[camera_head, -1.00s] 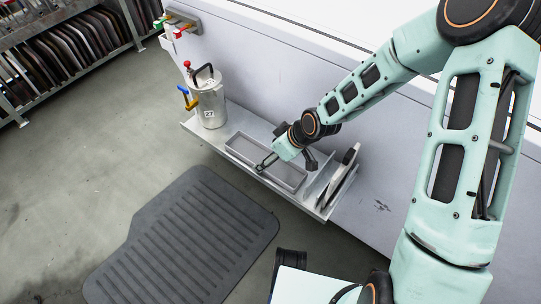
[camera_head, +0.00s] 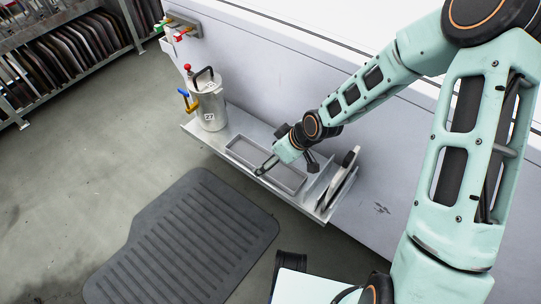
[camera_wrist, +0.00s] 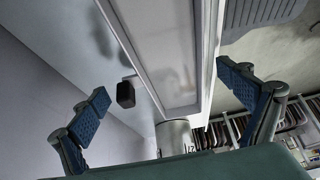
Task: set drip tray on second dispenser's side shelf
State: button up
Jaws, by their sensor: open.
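A shallow grey rectangular tray (camera_head: 287,180), which looks like the drip tray, lies on a long metal side shelf (camera_head: 243,122) fixed to a pale wall. My gripper (camera_head: 287,168) is over the right part of the tray, with its fingers spread apart. In the wrist view the tray (camera_wrist: 165,50) runs up the picture between the two open blue-padded fingers of my gripper (camera_wrist: 160,90), with a gap to each finger pad. Whether the fingers reach below the tray's rim cannot be told. No dispenser label that reads "second" shows.
A metal canister labelled 27 (camera_head: 209,108) stands at the shelf's left end. Plates (camera_head: 340,180) stand upright in a holder at its right end, close to my gripper. A dark ribbed mat (camera_head: 185,240) lies on the floor in front. A rack (camera_head: 70,50) stands at the back left.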

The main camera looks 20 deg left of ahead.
jog(key=p+v, duration=0.5)
jog(key=v, duration=0.6)
jog(key=shift+s+d+r, duration=0.1)
jog(key=shift+r, duration=0.05)
